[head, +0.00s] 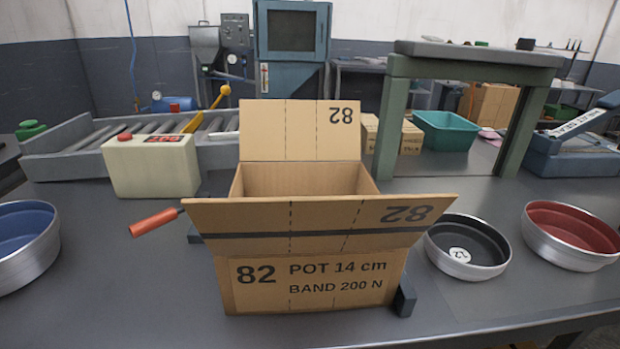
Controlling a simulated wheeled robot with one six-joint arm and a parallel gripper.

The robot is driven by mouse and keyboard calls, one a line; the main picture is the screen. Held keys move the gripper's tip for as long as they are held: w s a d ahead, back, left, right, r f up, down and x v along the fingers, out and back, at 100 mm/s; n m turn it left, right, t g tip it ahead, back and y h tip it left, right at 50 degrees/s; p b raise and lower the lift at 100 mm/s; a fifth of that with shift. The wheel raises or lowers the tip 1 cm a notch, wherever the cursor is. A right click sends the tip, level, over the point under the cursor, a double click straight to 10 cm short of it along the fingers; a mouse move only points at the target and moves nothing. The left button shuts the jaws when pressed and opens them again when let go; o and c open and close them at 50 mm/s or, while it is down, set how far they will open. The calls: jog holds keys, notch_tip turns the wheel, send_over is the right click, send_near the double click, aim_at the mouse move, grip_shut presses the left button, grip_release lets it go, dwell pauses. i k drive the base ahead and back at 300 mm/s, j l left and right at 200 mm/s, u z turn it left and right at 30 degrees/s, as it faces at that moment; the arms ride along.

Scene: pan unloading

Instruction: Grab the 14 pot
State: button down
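An open cardboard box (310,282) stands in the middle of the table, printed "82", "POT 14 cm" and "BAND 200 N". Its front flap hangs outward and its back flap stands up. The box's floor is hidden, so I cannot tell what is inside. Three round metal pots stand apart from it: one blue inside (25,245) at the left edge, partly cut off, one black inside (468,246) to the right, and one red inside (572,236) at far right. The black one has a white label that seems to read 12. My gripper is not in view.
An orange handle (155,222) with a dark shaft lies left of the box. Dark blocks (405,298) sit at the box's sides. Behind are a pale control box (152,166), a roller conveyor (90,150), a green frame (390,120) and a teal bin (445,130).

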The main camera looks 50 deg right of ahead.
aim_at(567, 236)
jog(key=z, duration=1.05)
jog(key=k+j+z, duration=0.15)
jog(key=z, duration=0.3)
jog(key=k+j+z, duration=0.2)
jog(key=z, duration=0.3)
jog(key=k+j+z, duration=0.15)
jog(key=z, duration=0.3)
jog(key=i+u, duration=0.3)
jog(key=i, duration=0.2)
